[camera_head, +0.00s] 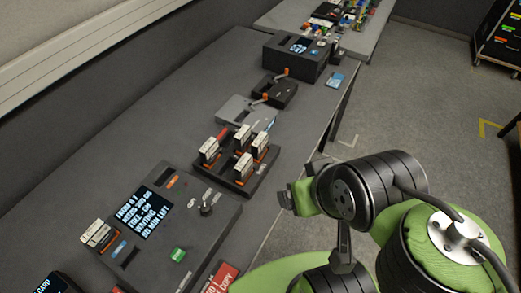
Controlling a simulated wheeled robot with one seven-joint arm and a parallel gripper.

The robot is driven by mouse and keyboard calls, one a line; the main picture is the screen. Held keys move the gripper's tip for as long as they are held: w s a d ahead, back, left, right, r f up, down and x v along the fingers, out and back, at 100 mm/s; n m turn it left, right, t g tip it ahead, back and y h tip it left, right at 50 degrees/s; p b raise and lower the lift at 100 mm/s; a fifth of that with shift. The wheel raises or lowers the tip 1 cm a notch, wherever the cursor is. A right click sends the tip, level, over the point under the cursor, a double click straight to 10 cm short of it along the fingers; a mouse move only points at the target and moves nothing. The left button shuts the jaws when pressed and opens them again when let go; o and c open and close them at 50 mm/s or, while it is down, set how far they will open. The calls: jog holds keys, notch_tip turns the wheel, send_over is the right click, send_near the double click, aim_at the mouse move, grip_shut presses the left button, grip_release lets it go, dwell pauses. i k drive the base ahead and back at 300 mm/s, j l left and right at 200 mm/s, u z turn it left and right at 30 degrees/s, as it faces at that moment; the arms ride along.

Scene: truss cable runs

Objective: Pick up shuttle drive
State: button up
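Several pale block-like drives with orange parts stand upright in a dark tray (232,183) in the middle of the table; one of them (243,167) is near its front edge. Another pale block (97,234) sits at the left of a console with a lit screen. No readable label shows which one is the shuttle drive. My gripper (287,199) is at the end of my green and black arm, right of the tray and apart from it, by the table's right edge. Its fingers are small and partly hidden, and I see nothing held.
The console (205,232) has a knob, a green button and slots. A red card (219,279) lies at its lower right. Beyond the tray are a grey plate (243,110), a black device (275,91) and a dark box (297,62). The floor at right is open.

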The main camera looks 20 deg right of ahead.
aim_at(259, 149)
jog(key=i+l+u, duration=0.1)
jog(key=u, duration=0.4)
jog(key=i+l+u, duration=0.1)
jog(key=u, duration=0.35)
jog(key=i+l+u, duration=0.1)
jog(key=u, duration=0.4)
jog(key=l+u, duration=0.25)
jog(key=u, duration=0.25)
jog(key=i+l, duration=0.05)
